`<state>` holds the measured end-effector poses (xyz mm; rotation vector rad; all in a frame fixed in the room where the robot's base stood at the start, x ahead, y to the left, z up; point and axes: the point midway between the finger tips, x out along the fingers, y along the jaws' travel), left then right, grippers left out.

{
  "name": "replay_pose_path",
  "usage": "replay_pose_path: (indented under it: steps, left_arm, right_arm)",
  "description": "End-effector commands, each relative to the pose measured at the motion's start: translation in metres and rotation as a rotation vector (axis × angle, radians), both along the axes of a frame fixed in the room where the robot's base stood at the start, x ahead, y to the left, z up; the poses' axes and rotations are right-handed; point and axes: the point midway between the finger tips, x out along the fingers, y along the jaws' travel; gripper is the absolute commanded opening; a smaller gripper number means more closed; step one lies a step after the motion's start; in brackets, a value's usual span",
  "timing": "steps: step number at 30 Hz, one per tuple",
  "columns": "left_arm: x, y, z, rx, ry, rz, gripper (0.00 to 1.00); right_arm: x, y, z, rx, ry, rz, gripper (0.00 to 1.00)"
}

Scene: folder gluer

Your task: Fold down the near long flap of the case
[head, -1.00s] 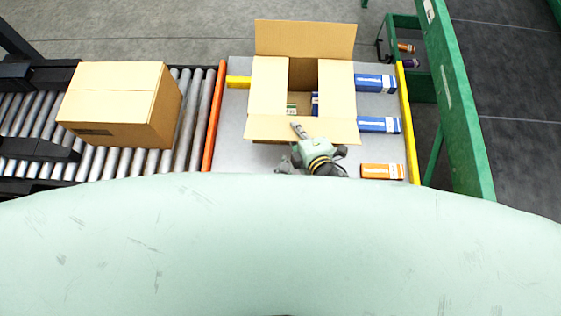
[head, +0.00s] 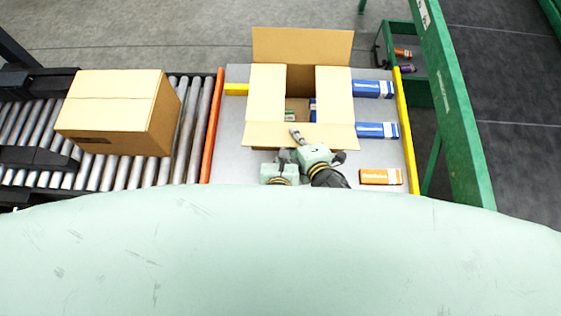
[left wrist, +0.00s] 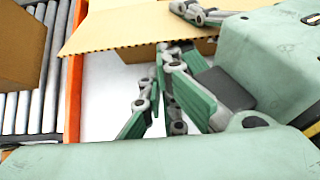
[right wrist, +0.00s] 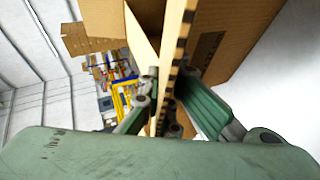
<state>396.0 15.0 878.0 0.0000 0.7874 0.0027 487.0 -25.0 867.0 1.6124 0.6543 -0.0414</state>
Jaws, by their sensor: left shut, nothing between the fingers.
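The open case (head: 300,75) stands on the grey table. Its two short flaps lie folded inward, with a gap between them showing items inside. The far long flap (head: 303,45) is raised. The near long flap (head: 268,134) sticks out toward me; its corrugated edge also shows in the left wrist view (left wrist: 110,38). My right gripper (head: 297,135) is at this flap, one finger over its top; in the right wrist view the flap passes between the fingers (right wrist: 168,85), and how tightly is unclear. My left gripper (left wrist: 165,75) is shut and empty, just below and in front of the flap.
A closed carton (head: 105,100) sits on the roller conveyor (head: 190,130) at left. Two blue boxes (head: 372,89) and an orange box (head: 381,176) lie right of the case. Orange (head: 212,125) and yellow (head: 406,130) rails edge the table; a green frame (head: 455,110) stands beyond.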

Motion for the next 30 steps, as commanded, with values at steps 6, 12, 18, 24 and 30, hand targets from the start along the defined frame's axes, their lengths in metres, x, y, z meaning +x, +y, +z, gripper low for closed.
replay_pose_path:
  steps: [6, 12, 18, 24, 30]
  left_arm:
    - [0.006, -0.001, 0.012, -0.004, -0.012, -0.002, 0.0]
    - [0.008, -0.002, 0.014, -0.006, -0.017, -0.003, 0.0]
    - [0.007, -0.002, 0.013, -0.005, -0.015, -0.002, 0.0]
    - [0.006, -0.001, 0.012, -0.004, -0.011, -0.002, 0.0]
    - [0.005, -0.001, 0.011, -0.002, -0.009, -0.002, 0.0]
  right_arm:
    - [-0.002, -0.001, -0.003, -0.007, 0.004, 0.002, 0.0]
    - [-0.003, -0.001, -0.005, -0.01, 0.008, 0.002, 0.11]
    - [-0.003, -0.001, -0.005, -0.008, 0.007, 0.002, 0.22]
    - [-0.003, -0.001, -0.003, -0.006, 0.005, 0.002, 0.22]
    - [-0.02, -0.009, 0.004, -0.007, 0.005, 0.002, 0.22]
